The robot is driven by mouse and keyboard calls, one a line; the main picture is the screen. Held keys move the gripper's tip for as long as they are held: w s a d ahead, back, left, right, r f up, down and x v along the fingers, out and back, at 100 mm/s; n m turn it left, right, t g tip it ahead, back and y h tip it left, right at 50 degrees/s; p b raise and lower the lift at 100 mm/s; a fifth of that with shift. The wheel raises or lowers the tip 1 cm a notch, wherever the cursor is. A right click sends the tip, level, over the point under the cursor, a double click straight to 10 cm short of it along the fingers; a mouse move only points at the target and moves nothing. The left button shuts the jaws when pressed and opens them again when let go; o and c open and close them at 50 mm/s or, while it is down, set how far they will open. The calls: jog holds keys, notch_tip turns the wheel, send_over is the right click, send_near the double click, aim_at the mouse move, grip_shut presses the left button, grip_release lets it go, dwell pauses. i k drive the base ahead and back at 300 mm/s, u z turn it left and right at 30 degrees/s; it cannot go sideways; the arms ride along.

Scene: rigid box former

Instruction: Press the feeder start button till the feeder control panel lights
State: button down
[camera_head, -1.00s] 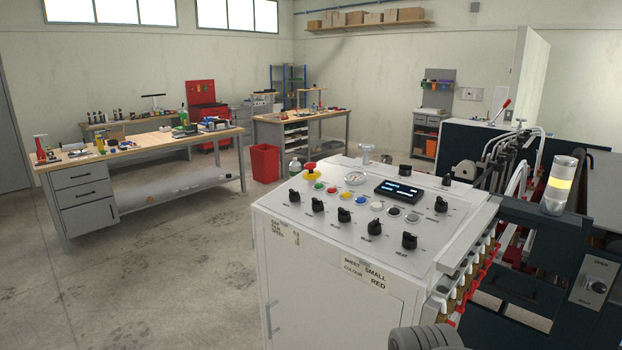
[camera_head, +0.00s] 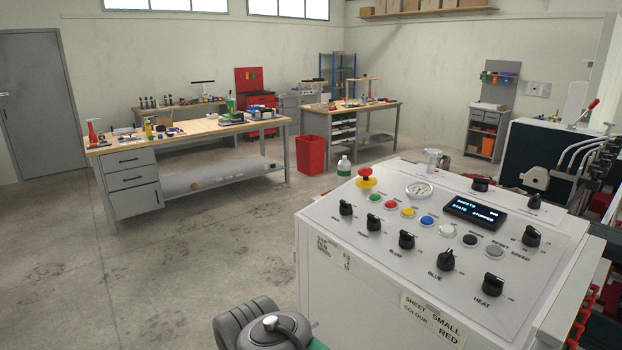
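The control panel (camera_head: 340,222) is the sloped white top of a white cabinet at the right. It carries a row of small round buttons: a green button (camera_head: 375,198), a red button (camera_head: 391,204), a yellow one (camera_head: 408,212), a blue one (camera_head: 427,221), then white, black and grey ones. A dark display (camera_head: 474,211) on the panel is lit and seems to read "STATE STOPPED". My gripper is not in view; only a grey part of my arm shows at the bottom, in front of the cabinet.
A red mushroom button on a yellow base (camera_head: 366,180), a gauge (camera_head: 419,190) and several black knobs share the panel. Dark machinery with levers stands at the far right. A workbench (camera_head: 190,136) and a red bin (camera_head: 310,155) are behind. The floor at left is open.

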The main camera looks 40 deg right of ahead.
aim_at(374, 196)
jog(key=u, duration=0.1)
jog(key=i, duration=1.6)
jog(key=z, duration=0.45)
